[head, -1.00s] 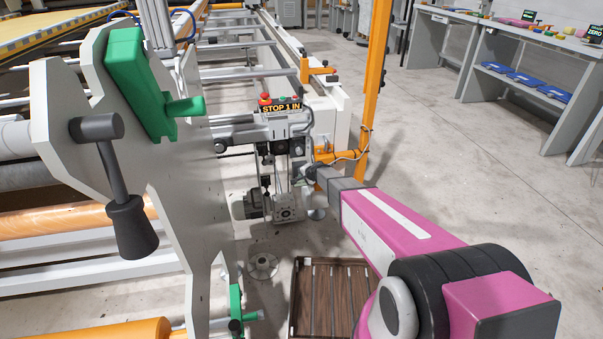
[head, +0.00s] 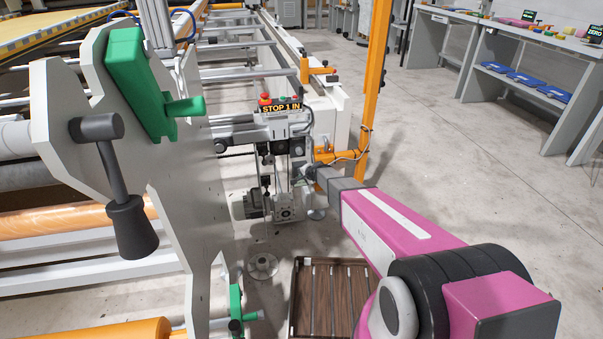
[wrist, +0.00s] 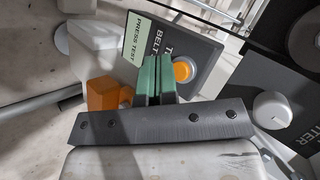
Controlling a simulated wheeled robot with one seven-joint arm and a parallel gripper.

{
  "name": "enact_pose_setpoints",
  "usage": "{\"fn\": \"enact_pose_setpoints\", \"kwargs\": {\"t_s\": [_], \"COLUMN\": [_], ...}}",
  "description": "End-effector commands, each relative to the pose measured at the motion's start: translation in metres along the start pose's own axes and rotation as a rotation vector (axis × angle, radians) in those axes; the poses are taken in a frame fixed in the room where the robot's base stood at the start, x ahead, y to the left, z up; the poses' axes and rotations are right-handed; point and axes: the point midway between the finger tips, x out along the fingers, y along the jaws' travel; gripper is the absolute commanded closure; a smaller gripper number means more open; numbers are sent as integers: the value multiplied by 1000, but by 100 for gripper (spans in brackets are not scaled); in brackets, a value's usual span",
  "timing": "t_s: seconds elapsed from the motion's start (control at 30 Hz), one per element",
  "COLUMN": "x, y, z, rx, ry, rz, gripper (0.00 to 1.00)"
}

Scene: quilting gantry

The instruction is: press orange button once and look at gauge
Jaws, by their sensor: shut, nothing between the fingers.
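The orange button (wrist: 183,70) is a round cap in a pale ring on a dark panel (wrist: 160,35) lettered "PRESS TEST" and "BELT T…", the rest cut off. My gripper (wrist: 157,62) shows in the wrist view as two green fingers held together with nothing between them. The fingertips appear just left of the button and overlap part of its surround; I cannot tell whether they touch it. In the head view the gripper is not distinguishable against the machine. I cannot make out a readable gauge; a dark round shape is cut off at the wrist view's upper right.
A white knob (wrist: 272,108) sits on another dark panel at right in the wrist view. An orange post (head: 373,90) stands behind my arm. Open floor lies right.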

Motion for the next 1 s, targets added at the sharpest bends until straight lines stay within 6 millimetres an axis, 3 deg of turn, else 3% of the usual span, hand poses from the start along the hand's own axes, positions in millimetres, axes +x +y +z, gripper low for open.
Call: {"fn": "enact_pose_setpoints", "kwargs": {"t_s": [1.0], "x": [6], "y": [-4], "z": [-4], "rx": [0], "ry": [0], "rz": [0], "gripper": [100]}}
